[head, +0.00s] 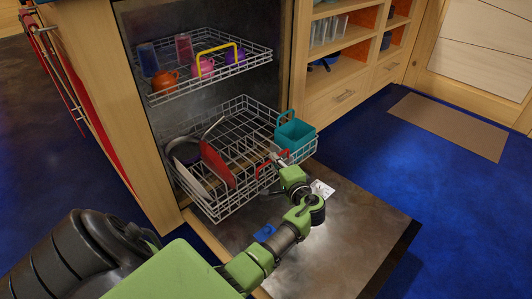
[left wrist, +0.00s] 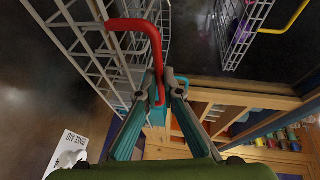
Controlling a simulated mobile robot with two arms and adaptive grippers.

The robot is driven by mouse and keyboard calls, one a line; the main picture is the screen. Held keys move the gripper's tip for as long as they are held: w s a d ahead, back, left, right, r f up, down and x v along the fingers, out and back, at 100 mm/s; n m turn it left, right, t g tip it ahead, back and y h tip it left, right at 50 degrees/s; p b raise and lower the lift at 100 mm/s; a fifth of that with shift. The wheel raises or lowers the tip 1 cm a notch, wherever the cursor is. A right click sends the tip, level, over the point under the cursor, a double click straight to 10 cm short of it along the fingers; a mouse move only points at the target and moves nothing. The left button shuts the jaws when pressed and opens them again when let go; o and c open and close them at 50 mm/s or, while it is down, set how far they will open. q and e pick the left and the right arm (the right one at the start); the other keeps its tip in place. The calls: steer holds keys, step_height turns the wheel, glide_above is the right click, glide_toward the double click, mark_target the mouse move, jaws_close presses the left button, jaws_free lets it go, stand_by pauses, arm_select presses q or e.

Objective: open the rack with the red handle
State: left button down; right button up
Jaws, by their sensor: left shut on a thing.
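The lower wire rack (head: 245,107) of the dishwasher stands out over the lowered door. Its red handle (head: 262,169) is on the front side. My left gripper (head: 275,158) reaches the rack front and is shut on the red handle. In the left wrist view, the fingertips (left wrist: 164,82) close around the lower end of the bent red handle (left wrist: 135,24), and the white rack wires (left wrist: 95,35) are beside it. My right gripper is not in view.
The upper rack (head: 262,57) has a yellow handle (head: 200,62) and holds cups. The lower rack holds a pan (head: 184,151), a red plate (head: 217,165) and a teal basket (head: 296,134). The lowered door (head: 345,240) lies below.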

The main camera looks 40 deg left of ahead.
arm_select(q)
steer(key=d, duration=0.8)
steer(key=shift+s+d, duration=0.25)
steer(key=shift+s, duration=0.15)
steer(key=c, duration=2.2)
jaws_free()
steer(key=v, duration=0.7)
steer(key=shift+d, duration=0.25)
